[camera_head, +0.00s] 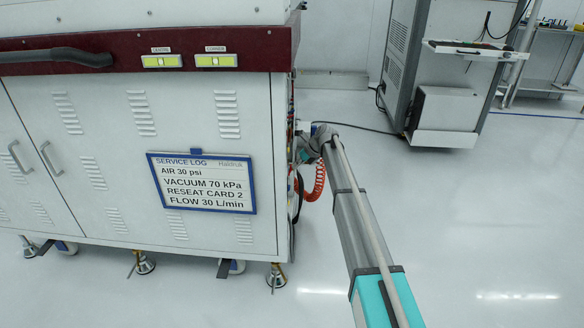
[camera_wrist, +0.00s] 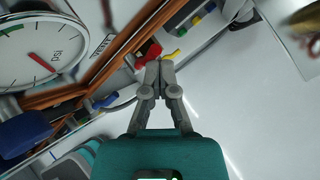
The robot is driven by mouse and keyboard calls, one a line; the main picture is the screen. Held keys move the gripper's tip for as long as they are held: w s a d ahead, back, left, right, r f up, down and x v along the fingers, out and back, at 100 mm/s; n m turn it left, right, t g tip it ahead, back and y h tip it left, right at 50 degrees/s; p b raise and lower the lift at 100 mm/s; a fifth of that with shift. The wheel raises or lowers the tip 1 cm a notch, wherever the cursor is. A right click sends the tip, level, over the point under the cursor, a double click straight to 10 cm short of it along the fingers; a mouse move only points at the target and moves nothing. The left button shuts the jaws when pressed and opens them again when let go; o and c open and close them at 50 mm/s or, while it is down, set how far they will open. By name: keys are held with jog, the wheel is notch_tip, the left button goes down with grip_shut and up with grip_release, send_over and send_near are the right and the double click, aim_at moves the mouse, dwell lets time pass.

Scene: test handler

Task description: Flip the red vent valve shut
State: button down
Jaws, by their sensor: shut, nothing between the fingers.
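In the wrist view the red vent valve handle (camera_wrist: 151,52) shows as a small red piece just beyond my fingertips. My gripper (camera_wrist: 160,62) is shut and empty, its tips close beside or touching the red handle; I cannot tell which. The tips partly cover the handle, so its exact angle is unclear. In the head view my arm reaches to the right side of the white cabinet (camera_head: 200,110), where fittings crowd its edge. My gripper and the red valve cannot be made out there.
A dial gauge marked PSI (camera_wrist: 40,45) is at the upper left, with a blue knob (camera_wrist: 25,133) below it. A blue handle (camera_wrist: 104,102) and a small yellow piece (camera_wrist: 173,55) flank the tips. A red coiled hose (camera_head: 317,182) hangs by the cabinet. Open floor lies right.

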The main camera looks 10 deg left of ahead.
jog(key=shift+w+a+f+b, duration=0.15)
jog(key=shift+w+f+b, duration=0.45)
jog(key=shift+w+f, duration=0.1)
jog(key=shift+s, duration=0.25)
jog(key=shift+s+f+b, duration=0.25)
jog(key=shift+s+b, duration=0.05)
jog(key=shift+s, duration=0.25)
